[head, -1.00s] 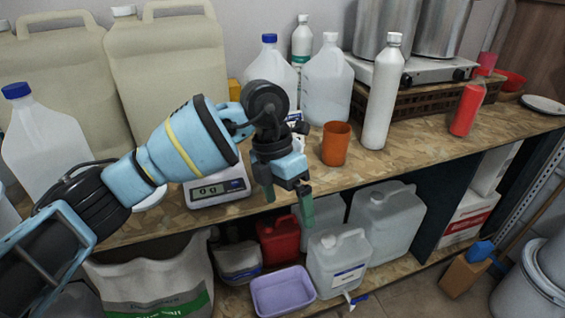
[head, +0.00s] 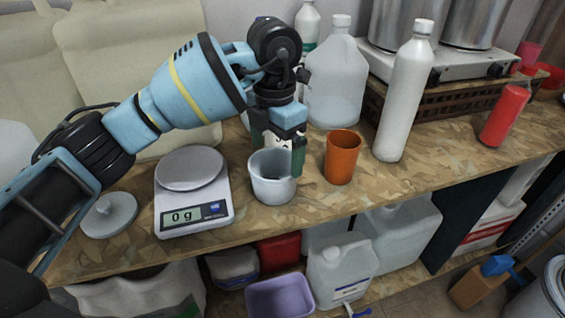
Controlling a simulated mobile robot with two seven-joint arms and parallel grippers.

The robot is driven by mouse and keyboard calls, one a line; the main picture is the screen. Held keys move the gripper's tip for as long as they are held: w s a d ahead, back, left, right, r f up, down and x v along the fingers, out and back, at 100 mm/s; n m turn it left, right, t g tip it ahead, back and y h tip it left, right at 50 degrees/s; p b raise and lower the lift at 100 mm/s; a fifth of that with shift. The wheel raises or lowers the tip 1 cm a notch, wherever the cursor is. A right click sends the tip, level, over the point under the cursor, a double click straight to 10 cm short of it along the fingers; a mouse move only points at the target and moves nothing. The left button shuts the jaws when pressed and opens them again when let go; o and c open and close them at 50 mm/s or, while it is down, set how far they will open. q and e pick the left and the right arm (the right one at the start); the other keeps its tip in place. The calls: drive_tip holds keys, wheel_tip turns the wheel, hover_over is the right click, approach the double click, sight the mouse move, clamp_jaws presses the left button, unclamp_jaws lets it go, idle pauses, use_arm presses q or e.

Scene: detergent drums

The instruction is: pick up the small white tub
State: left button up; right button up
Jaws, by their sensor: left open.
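The small white tub (head: 272,186) stands upright and open-topped on the wooden worktop, between the kitchen scale and the orange cup. My left gripper (head: 277,153) is directly above and at it, pointing down, jaws open with nothing held. One green finger shows at the tub's right rim; the other shows above its back left, partly hidden. I cannot tell whether either finger touches the tub. My right gripper is not in view.
The kitchen scale (head: 192,190) reads 0 g, left of the tub, with a white lid (head: 109,214) beside it. The orange cup (head: 341,158) is close on the right. A white bottle (head: 404,95) and clear jug (head: 337,80) stand behind. The worktop's front edge is near.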

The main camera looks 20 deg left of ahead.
sight(274, 177)
use_arm(q)
drive_tip(key=shift+s+f, duration=0.25)
drive_tip(key=shift+f, duration=1.15)
drive_tip(key=f, duration=0.4)
drive_tip(key=shift+w+a+f, duration=0.1)
drive_tip(key=shift+a+f, duration=0.1)
drive_tip(key=shift+f, duration=0.05)
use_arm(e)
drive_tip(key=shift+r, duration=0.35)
use_arm(q)
drive_tip(key=shift+c, duration=0.3)
